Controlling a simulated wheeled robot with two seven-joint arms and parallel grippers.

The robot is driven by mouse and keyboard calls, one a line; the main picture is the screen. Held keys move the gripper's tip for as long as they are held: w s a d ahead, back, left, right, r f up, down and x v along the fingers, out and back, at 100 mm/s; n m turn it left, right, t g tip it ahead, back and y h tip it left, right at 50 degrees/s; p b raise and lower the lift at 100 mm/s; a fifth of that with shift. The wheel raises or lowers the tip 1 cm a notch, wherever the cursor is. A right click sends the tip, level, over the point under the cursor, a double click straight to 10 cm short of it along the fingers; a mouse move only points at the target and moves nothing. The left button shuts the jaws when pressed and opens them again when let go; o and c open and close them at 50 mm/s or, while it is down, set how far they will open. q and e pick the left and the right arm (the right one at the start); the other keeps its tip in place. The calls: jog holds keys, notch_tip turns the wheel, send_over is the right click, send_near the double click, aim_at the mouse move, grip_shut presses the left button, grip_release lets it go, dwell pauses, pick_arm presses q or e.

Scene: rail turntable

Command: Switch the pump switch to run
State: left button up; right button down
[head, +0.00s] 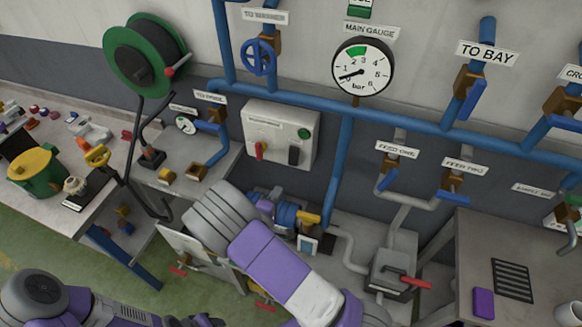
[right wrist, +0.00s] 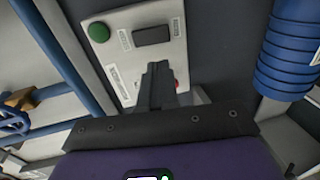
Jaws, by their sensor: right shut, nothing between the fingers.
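A pale control box (head: 277,120) hangs on the wall, with a red handle (head: 261,150), a black switch (head: 294,155) and a green round button or lamp (head: 304,133). Its lettering is too small to read, so I cannot tell which control is the pump switch. In the right wrist view the box shows turned sideways, with the green part (right wrist: 99,32) and black switch (right wrist: 152,35) clear. My right gripper (right wrist: 157,72) is shut and empty, pointing at the box; its fingers partly hide the red part (right wrist: 177,83). Contact is not visible. My left gripper is out of view.
Below the box is a blue pump (head: 288,216), whose ribbed body also shows in the right wrist view (right wrist: 290,50). Blue pipes (head: 345,150) run around the box. A cluttered bench (head: 95,205) stands at left. A gauge (head: 362,66) hangs above right.

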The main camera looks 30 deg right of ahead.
aim_at(294, 163)
jog(key=p+x, duration=0.1)
jog(key=x, duration=1.3)
jog(key=shift+w+f, duration=0.1)
jog(key=shift+a, duration=0.1)
